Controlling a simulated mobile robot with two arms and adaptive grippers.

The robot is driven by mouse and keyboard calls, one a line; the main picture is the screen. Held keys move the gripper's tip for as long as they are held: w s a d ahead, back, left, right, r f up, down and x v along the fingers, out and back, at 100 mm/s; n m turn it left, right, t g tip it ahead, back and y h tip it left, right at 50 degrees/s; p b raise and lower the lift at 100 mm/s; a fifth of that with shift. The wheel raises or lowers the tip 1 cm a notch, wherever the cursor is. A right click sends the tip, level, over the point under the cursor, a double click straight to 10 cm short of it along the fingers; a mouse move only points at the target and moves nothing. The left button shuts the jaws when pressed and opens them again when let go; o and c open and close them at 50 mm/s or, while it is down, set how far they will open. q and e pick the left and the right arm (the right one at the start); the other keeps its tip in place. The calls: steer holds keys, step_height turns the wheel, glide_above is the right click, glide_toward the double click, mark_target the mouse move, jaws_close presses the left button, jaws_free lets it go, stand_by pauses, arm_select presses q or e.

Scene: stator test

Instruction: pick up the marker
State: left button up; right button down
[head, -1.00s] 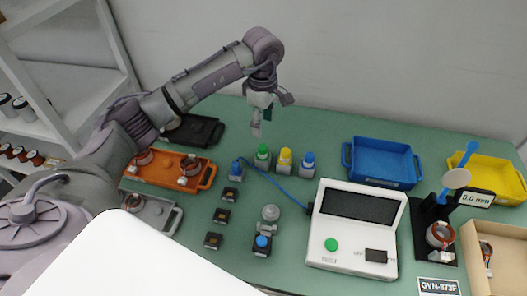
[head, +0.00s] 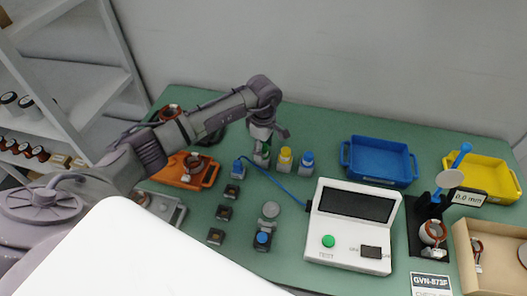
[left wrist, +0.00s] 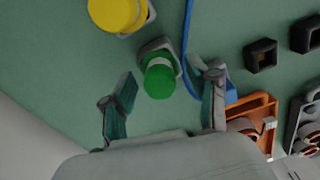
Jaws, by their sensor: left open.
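Three capped markers stand upright in grey holders in a row: green (left wrist: 159,81), yellow (head: 285,156) and blue (head: 307,159). The task does not say which marker is meant. My left gripper (head: 266,145) is open and pointing down over the green marker, partly hiding it in the head view. In the left wrist view, the green cap shows between the two spread fingers of my left gripper (left wrist: 170,85), nearer the image top than the palm. The yellow marker (left wrist: 115,12) is at the top of that view. My right gripper is not in view.
A blue cable (head: 277,184) runs right of the green marker in the wrist view. A white tester (head: 327,254), a blue bin (head: 380,181), an orange tray (head: 210,174) and small black holders (head: 224,213) stand around. The mat behind the markers is clear.

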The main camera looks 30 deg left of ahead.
arm_select(q)
jaws_close()
steer(key=shift+r, duration=0.1)
